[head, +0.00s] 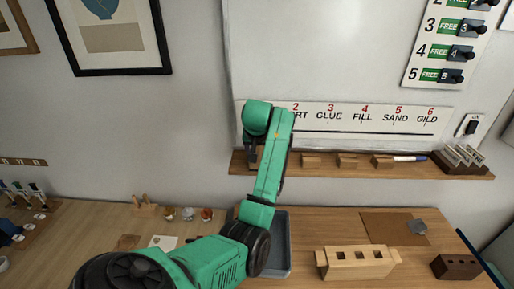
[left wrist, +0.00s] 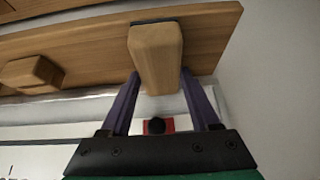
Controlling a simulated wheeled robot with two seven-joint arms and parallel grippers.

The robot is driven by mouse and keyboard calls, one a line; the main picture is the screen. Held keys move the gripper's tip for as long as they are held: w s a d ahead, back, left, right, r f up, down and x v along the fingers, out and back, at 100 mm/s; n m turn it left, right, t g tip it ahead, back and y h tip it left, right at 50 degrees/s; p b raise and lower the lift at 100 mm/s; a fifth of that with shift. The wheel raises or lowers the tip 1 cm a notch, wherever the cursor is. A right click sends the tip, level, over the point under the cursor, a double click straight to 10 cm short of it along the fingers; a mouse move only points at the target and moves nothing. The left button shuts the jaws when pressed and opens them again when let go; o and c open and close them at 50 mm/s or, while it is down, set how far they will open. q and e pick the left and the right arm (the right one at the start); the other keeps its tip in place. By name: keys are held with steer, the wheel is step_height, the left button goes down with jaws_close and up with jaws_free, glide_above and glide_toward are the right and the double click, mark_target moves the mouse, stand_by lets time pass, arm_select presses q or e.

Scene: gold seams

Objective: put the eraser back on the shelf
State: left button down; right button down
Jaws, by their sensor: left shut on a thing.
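The eraser (left wrist: 155,55) is a light wooden block with a thin dark layer along its shelf-side edge. My left gripper (left wrist: 160,82) is shut on it, with a purple finger on each side. In the left wrist view the eraser overlaps the wooden shelf (left wrist: 215,40); I cannot tell whether it touches it. In the head view my left gripper (head: 251,158) is at the left end of the shelf (head: 430,173), below the whiteboard, and my forearm hides most of it and the eraser. My right gripper is not in view.
One block (left wrist: 33,75) shows in the left wrist view. Below, the table holds a grey tray (head: 281,240) and a wooden holder (head: 357,263).

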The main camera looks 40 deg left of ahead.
arm_select(q)
steer(key=shift+s+r, duration=0.15)
steer(key=shift+s, duration=0.1)
steer(key=shift+s+d, duration=0.2)
steer(key=shift+d, duration=0.05)
steer(key=shift+s+d, duration=0.1)
steer(key=c, duration=0.5)
jaws_free()
steer(key=o, duration=0.4)
steer(key=shift+w+f, duration=0.2)
steer(key=shift+w+a+f, duration=0.1)
steer(key=shift+a, duration=0.15)
steer(key=shift+d+r, duration=0.1)
steer(key=shift+r, duration=0.15)
steer(key=shift+s+d+r, duration=0.1)
steer(key=shift+s+r, duration=0.1)
steer(key=shift+r, duration=0.15)
steer(key=b+v, duration=0.3)
steer(key=v, duration=0.2)
steer(key=shift+s+d+r, duration=0.1)
steer(key=shift+d+r, duration=0.05)
steer(key=shift+r, duration=0.1)
steer(key=p+v, duration=0.1)
steer(key=v, duration=0.5)
steer(key=shift+p, duration=0.3)
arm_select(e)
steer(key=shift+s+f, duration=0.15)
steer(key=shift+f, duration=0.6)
